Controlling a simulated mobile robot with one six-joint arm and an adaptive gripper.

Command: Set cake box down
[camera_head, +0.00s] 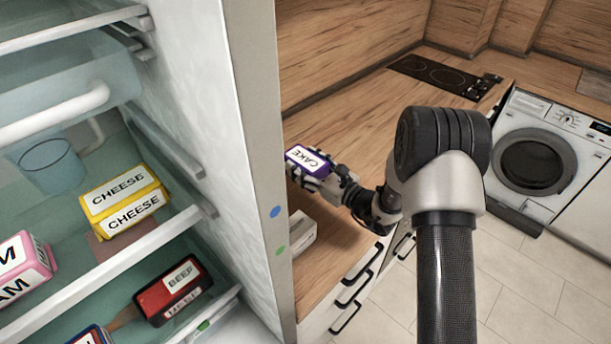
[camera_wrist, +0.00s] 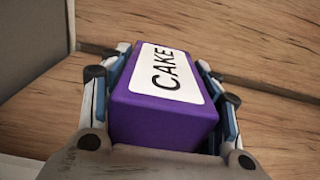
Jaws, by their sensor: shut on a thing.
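The cake box (camera_head: 306,158) is purple with a white label reading CAKE. My gripper (camera_head: 318,177) is shut on it, over the wooden counter beside the fridge's side wall. In the wrist view the cake box (camera_wrist: 163,95) lies between the two fingers of my gripper (camera_wrist: 165,88), one on each long side, label facing up. Wood fills the background around it. I cannot tell whether the underside of the box touches the counter.
The open fridge at left holds a yellow cheese box (camera_head: 124,202), a red beef box (camera_head: 173,290) and a pink box (camera_head: 22,268). A pale box (camera_head: 298,232) is on the counter below my gripper. The counter (camera_head: 375,125) is clear toward the hob (camera_head: 445,75). A washing machine (camera_head: 540,155) stands at right.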

